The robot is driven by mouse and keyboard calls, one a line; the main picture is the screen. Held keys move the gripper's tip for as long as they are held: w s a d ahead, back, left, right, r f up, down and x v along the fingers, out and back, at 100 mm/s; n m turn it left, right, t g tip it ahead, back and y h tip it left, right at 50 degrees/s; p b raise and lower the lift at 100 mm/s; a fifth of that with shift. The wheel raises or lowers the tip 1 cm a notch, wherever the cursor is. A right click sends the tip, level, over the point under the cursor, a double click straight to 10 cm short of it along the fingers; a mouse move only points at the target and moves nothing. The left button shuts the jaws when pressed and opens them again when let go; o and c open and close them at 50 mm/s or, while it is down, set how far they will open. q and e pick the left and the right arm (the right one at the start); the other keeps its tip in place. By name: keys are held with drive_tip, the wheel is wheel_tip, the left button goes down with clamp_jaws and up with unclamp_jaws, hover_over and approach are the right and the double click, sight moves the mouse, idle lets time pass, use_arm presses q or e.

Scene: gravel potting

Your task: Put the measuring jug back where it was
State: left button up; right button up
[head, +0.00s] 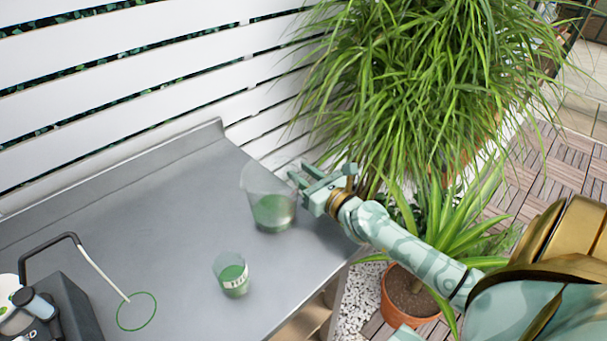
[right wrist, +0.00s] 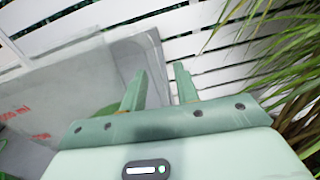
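The measuring jug (head: 272,207) is a clear, wide-mouthed vessel with green contents low inside. It stands upright on the grey worktop near its right end. In the right wrist view the jug (right wrist: 35,110) fills the left side, with red markings on its wall. My right gripper (head: 297,174) is at the right side of the jug's upper part. Its fingers (right wrist: 160,88) are apart, with the fence and the jug's edge showing behind the gap. I cannot tell whether they touch the jug. My left gripper is out of view.
A smaller clear cup (head: 231,275) with green contents stands nearer the front edge. A slatted white fence (head: 130,75) stands behind; grassy plants (head: 430,80) crowd the right.

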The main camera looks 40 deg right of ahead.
drive_tip(key=shift+r, duration=0.15)
drive_tip(key=shift+s, duration=0.2)
drive_tip(key=s, duration=1)
drive_tip(key=shift+s+d+b, duration=0.2)
drive_tip(key=shift+b, duration=0.1)
drive_tip(key=shift+s, duration=0.65)
